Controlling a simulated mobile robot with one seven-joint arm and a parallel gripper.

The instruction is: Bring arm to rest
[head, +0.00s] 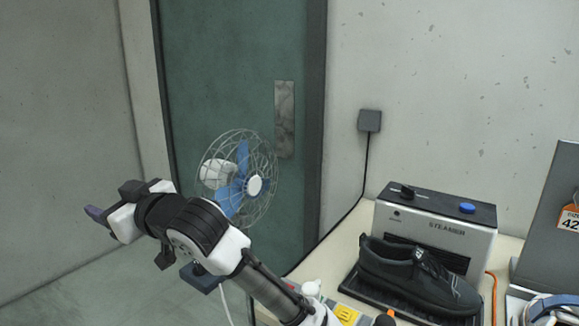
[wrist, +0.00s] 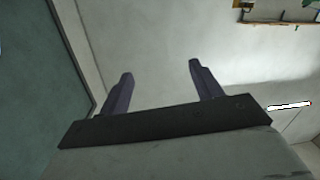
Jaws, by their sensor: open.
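My arm (head: 205,228) reaches up and to the left in the head view, clear of the table. My gripper (head: 95,213) is at its far left end, in front of the grey wall and floor. In the wrist view my gripper (wrist: 160,85) shows two dark fingers spread apart with nothing between them. It is open and empty, and it touches nothing that I can see.
A blue-bladed fan (head: 240,180) stands behind my arm, before a green door (head: 225,80). On the table (head: 345,245) at the right are a steamer (head: 440,228) and a black shoe (head: 415,275) on a dark tray. A grey panel (head: 550,225) stands at the far right.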

